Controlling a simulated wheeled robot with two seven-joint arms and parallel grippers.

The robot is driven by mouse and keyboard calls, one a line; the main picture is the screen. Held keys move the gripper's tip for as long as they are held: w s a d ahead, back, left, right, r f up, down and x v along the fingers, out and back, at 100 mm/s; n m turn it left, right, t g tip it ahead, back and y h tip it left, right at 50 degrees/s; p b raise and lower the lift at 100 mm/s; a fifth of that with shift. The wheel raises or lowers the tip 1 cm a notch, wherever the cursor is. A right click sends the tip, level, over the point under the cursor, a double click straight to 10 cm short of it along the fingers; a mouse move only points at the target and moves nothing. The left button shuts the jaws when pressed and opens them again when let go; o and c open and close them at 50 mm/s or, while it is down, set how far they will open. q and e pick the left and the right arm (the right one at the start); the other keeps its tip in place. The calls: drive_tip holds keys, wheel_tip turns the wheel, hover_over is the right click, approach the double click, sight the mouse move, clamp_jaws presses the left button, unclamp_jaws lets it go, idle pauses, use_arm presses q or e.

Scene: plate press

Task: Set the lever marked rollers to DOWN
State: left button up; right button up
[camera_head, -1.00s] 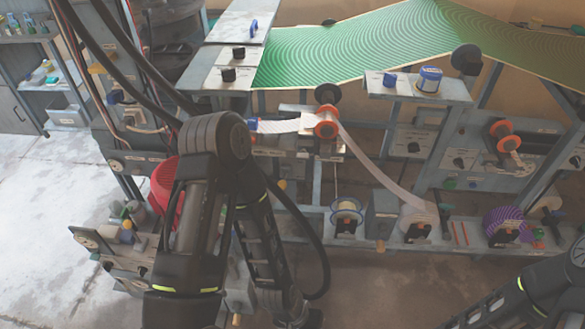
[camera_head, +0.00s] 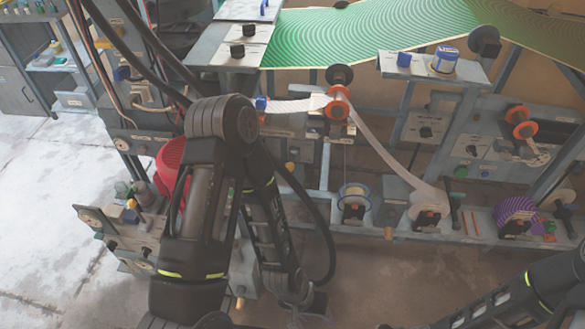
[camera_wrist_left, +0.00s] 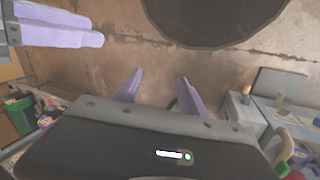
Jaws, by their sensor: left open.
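No lever marked rollers can be made out; the labels on the press (camera_head: 455,240) are too small to read. Small lever-like pegs show on it: a yellow-topped one (camera_head: 131,204) on the low left panel, and a tan one (camera_head: 388,232) on the lower rail. My left gripper (camera_wrist_left: 160,76) is open and empty in the left wrist view, its two lavender fingers apart over bare floor. A grey box with a tan peg (camera_wrist_left: 246,91) stands to its right. Another pair of lavender fingers, seemingly my right gripper (camera_wrist_left: 96,31), shows at upper left, its opening unclear.
An orange roller (camera_head: 338,103) carries a white strip over the press. A green patterned sheet (camera_head: 370,32) spans the top. A red round part (camera_head: 170,168) is partly behind my left arm. Several spools, such as a purple one (camera_head: 517,215), line the lower rail. Floor (camera_head: 45,215) at left is clear.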

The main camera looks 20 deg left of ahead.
sight(288, 169)
use_arm(q)
drive_tip(key=w+a+f+t+y+b, duration=0.1)
drive_tip(key=w+a+f+t+b, duration=0.15)
drive_tip(key=w+f+b, duration=0.35)
drive_tip(key=w+a+f+t+b, duration=0.2)
drive_tip(key=w+a+f+b, duration=0.2)
drive_tip(key=w+b, duration=0.35)
drive_tip(key=w+a+t+y+b, duration=0.2)
drive_tip(key=w+a+t+b, duration=0.2)
drive_tip(key=w+a+b, duration=0.55)
drive_tip(key=w+a+r+t+b, duration=0.3)
drive_tip(key=r, duration=0.3)
drive_tip(key=w+a+r+m+t+y+b, duration=0.1)
drive_tip(key=w+a+r+t+b, duration=0.1)
drive_tip(key=r, duration=0.4)
drive_tip(key=w+a+r+m+t+b, duration=0.1)
drive_tip(key=w+a+r+t+b, duration=0.2)
drive_tip(key=r, duration=0.3)
drive_tip(key=shift+w+a+r+t+y+b, duration=0.1)
drive_tip(key=shift+w+a+t+y+b, duration=0.25)
drive_tip(key=shift+w+a+b, duration=0.25)
use_arm(e)
wheel_tip(288, 169, down, 34)
drive_tip(key=w, duration=0.1)
drive_tip(key=shift+w+d+r+t, duration=0.15)
drive_tip(key=shift+w+d+t, duration=0.15)
drive_tip(key=shift+w+d, duration=0.1)
use_arm(q)
drive_tip(key=shift+w, duration=0.15)
